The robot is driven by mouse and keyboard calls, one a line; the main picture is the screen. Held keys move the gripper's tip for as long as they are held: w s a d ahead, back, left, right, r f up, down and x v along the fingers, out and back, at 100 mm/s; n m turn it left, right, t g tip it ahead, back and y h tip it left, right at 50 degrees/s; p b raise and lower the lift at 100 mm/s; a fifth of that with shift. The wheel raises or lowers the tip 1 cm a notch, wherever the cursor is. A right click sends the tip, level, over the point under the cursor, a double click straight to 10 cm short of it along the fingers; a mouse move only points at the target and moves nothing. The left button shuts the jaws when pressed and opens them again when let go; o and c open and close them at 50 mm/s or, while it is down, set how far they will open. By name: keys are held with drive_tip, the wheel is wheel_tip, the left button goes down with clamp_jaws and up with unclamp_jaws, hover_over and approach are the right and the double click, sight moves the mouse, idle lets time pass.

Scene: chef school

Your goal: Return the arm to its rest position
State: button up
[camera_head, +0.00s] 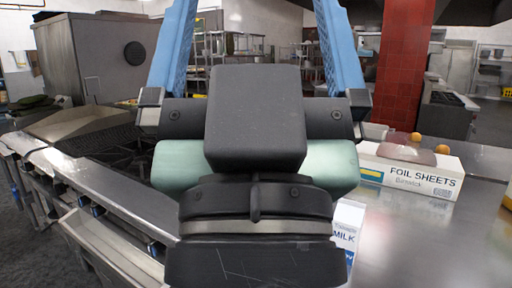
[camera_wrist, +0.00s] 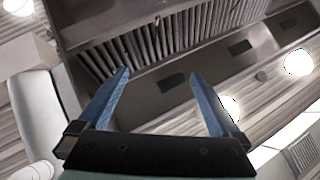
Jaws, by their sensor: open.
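My gripper (camera_head: 250,45) is raised close in front of the head camera and fills the middle of that view. Its two blue fingers stand wide apart and point upward, with nothing between them. In the wrist view my gripper (camera_wrist: 161,98) also shows open and empty, with the fingers aimed at the ceiling and a slatted metal hood. The black gripper body hides the middle of the counter.
A steel counter (camera_head: 430,225) runs to the right. On it are a foil sheets box (camera_head: 425,180), a milk carton (camera_head: 347,222) and orange round items (camera_head: 442,150). A stove (camera_head: 115,150) is at left, a red tiled pillar (camera_head: 403,70) behind. The hood (camera_wrist: 190,40) is overhead.

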wheel_tip(320, 180, up, 16)
drive_tip(key=p, duration=1.3)
drive_tip(key=shift+f, duration=0.1)
drive_tip(key=shift+c, duration=0.3)
